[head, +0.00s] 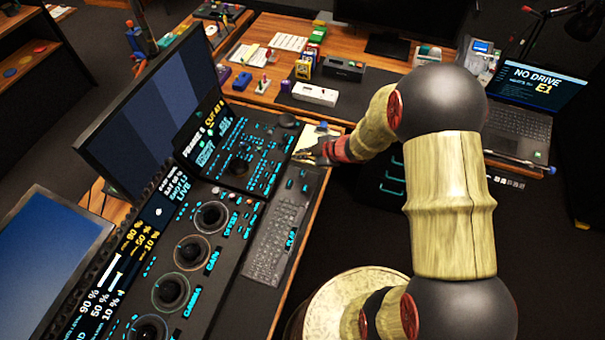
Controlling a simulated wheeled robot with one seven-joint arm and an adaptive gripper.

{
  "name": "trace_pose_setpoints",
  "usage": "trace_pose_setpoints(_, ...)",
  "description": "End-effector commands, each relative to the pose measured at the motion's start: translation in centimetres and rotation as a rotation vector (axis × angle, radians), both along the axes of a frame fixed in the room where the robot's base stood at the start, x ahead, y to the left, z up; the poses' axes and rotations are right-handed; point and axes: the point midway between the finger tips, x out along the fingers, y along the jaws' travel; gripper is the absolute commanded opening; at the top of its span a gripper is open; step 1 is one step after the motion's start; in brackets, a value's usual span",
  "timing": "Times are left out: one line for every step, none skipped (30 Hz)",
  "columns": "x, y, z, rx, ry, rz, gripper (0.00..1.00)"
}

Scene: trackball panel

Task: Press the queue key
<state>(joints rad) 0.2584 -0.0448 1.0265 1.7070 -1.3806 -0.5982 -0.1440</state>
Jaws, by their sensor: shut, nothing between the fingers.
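The trackball panel (197,260) runs along the left desk, with several round trackballs in rings and cyan-lit labels such as GAIN and GAMMA. A second panel (262,150) with many small cyan-marked keys and a tilted screen (209,125) adjoins it at the back. I cannot tell which key is the queue key; the labels are too small. My gripper (302,156) is dark, shut and empty, beside the right edge of the second panel, near the desk's edge. Whether it touches anything is not clear. My arm comes in from the right.
A grey keyboard (274,240) lies in front of the panels, with a lit PLAY label beside it. Large monitors (140,95) stand behind the panels. A back desk holds small boxes, a white device (316,94) and a laptop (524,110) reading NO DRIVE. Dark floor lies between.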

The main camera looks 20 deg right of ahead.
Motion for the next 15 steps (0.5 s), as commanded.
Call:
trace_pose_setpoints(0.0, 0.0, -0.9, 0.0, 0.0, 0.0, 0.0)
trace_pose_setpoints(0.0, 0.0, -1.2, 0.0, 0.0, 0.0, 0.0)
trace_pose_setpoints(0.0, 0.0, -1.7, 0.0, 0.0, 0.0, 0.0)
trace_pose_setpoints(0.0, 0.0, -2.0, 0.0, 0.0, 0.0, 0.0)
trace_pose_setpoints(0.0, 0.0, -2.4, 0.0, 0.0, 0.0, 0.0)
trace_pose_setpoints(0.0, 0.0, -2.9, -0.001, 0.0, -0.001, 0.0)
trace_pose_setpoints(0.0, 0.0, -3.3, 0.0, 0.001, -0.001, 0.0)
trace_pose_setpoints(0.0, 0.0, -3.6, 0.0, 0.001, -0.001, 0.0)
trace_pose_setpoints(0.0, 0.0, -4.1, 0.0, 0.001, -0.001, 0.0)
trace_pose_setpoints(0.0, 0.0, -4.5, 0.0, 0.001, -0.001, 0.0)
trace_pose_setpoints(0.0, 0.0, -4.9, 0.0, 0.001, -0.001, 0.0)
trace_pose_setpoints(0.0, 0.0, -5.3, 0.0, 0.001, -0.001, 0.0)
trace_pose_setpoints(0.0, 0.0, -5.6, -0.001, 0.0, -0.001, 0.0)
trace_pose_setpoints(-0.1, 0.0, -6.0, 0.0, 0.002, -0.001, 0.0)
trace_pose_setpoints(-0.1, 0.0, -6.4, 0.001, 0.002, -0.002, 0.0)
